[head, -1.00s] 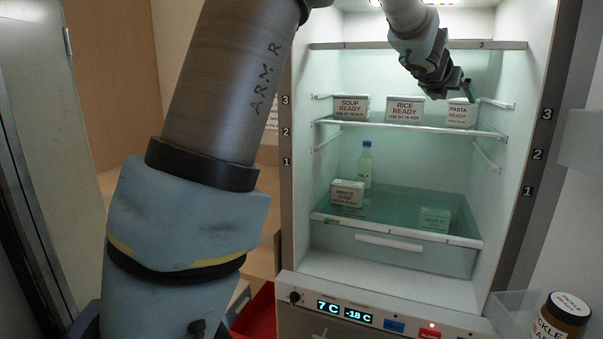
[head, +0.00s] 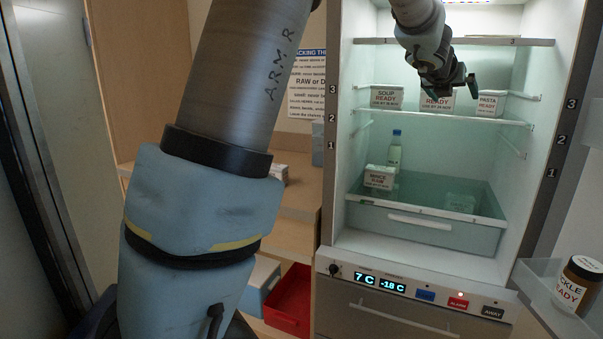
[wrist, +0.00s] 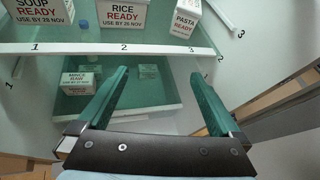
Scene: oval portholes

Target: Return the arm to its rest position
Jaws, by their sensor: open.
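My gripper (head: 465,85) is in front of the open fridge's middle shelf, in front of the ready-food boxes and apart from them as far as I can tell. In the wrist view my gripper (wrist: 160,105) shows two green fingers spread wide with nothing between them. My arm reaches across the head view from the lower left and comes down from the top to the fridge. Its upper middle part is out of the picture.
The shelf (head: 430,118) holds a soup box (head: 387,97), a rice box (head: 437,101) and a pasta box (head: 491,104). Below, a mince box (head: 379,177) and a bottle (head: 394,150) are at the drawer (head: 425,228). A pickle jar (head: 578,285) stands in the door rack. A red bin (head: 290,302) is lower left.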

